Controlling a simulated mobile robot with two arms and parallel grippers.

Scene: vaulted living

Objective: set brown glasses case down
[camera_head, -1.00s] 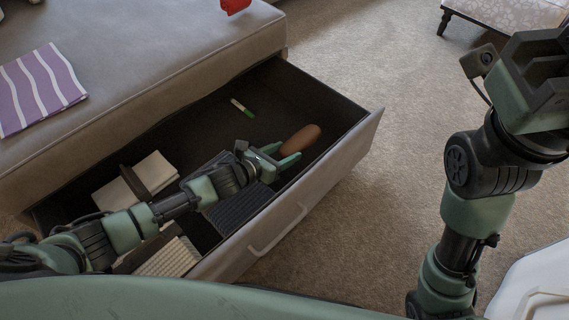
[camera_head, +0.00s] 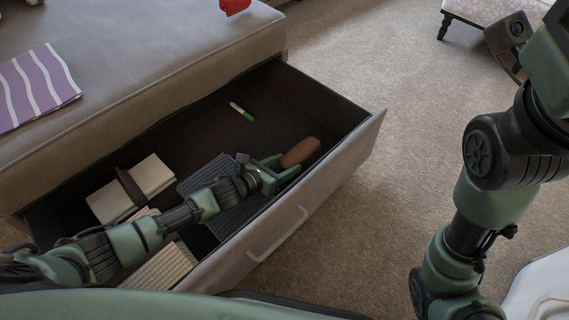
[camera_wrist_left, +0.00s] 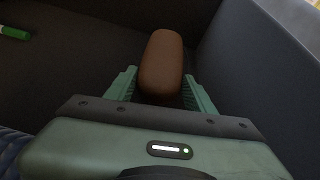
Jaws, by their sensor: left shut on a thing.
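The brown glasses case (camera_head: 300,153) is a rounded oblong, low inside the open drawer (camera_head: 322,185) near its front right corner. My left gripper (camera_head: 283,168) reaches into the drawer and is shut on the near end of the case. In the left wrist view the case (camera_wrist_left: 162,62) lies lengthwise between the two green fingers (camera_wrist_left: 160,92). Whether its underside touches the drawer floor cannot be told. My right arm shows at the right of the head view; its fingertips are out of frame.
The drawer also holds a green-and-white marker (camera_head: 242,112), a strapped white bundle (camera_head: 131,188), a dark ribbed cloth (camera_head: 212,182) and a cream ribbed cloth (camera_head: 160,272). A purple striped cloth (camera_head: 38,88) lies on the upholstered top. Drawer floor behind the case is clear.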

